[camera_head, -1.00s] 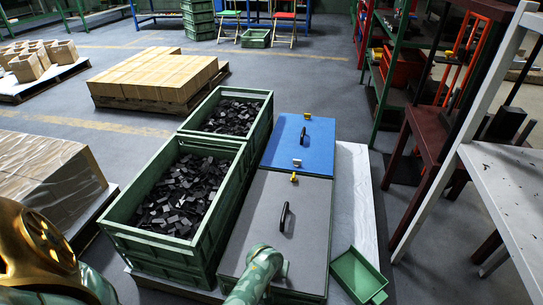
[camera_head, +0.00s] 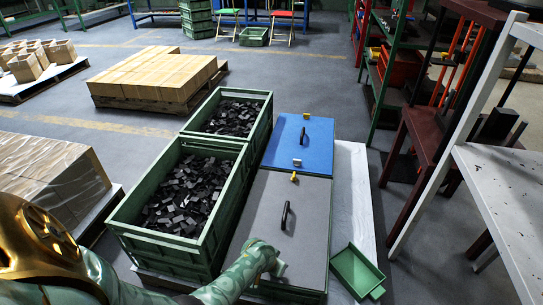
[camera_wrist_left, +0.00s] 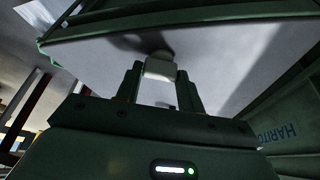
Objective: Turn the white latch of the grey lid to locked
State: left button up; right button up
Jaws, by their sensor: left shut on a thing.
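The grey lid (camera_head: 300,240) lies flat on a green crate at the front, with a black handle (camera_head: 286,215) at its middle. The white latch (camera_head: 281,268) is at the lid's near edge, partly hidden by my left gripper (camera_head: 273,262). In the left wrist view the white latch (camera_wrist_left: 160,69) sits between the two fingers of my left gripper (camera_wrist_left: 160,82), which is shut on it. The latch's exact angle cannot be told. My right gripper is not in view.
A yellow latch (camera_head: 293,177) is at the grey lid's far edge. Behind is a blue lid (camera_head: 310,145) with its own white latch (camera_head: 297,162). Open green crates of black parts (camera_head: 185,195) stand to the left. An empty green tray (camera_head: 355,272) is at the right.

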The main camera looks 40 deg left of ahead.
pick_arm(q)
jog(key=shift+a+r+m+h, duration=0.15)
jog(key=shift+m+h, duration=0.25)
jog(key=shift+m, duration=1.1)
jog(key=shift+f+m+h, duration=0.2)
jog(key=shift+m+h, duration=0.3)
jog(key=shift+m, duration=0.4)
jog(key=m+h+b, duration=0.1)
jog(key=m, duration=0.2)
jog(key=m+g+h+b, duration=0.1)
jog(key=m, duration=0.2)
jog(key=shift+w+a+m+b, duration=0.1)
jog(key=shift+a+m+b, duration=0.05)
jog(key=shift+m+b, duration=0.2)
jog(key=shift+m+g+h, duration=0.3)
jog(key=shift+m+g, duration=0.1)
jog(key=shift+m, duration=0.15)
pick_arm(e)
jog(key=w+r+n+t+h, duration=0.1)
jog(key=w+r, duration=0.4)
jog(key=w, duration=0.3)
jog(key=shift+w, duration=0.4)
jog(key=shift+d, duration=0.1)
pick_arm(q)
jog(key=o, duration=1)
jog(key=shift+r, duration=0.1)
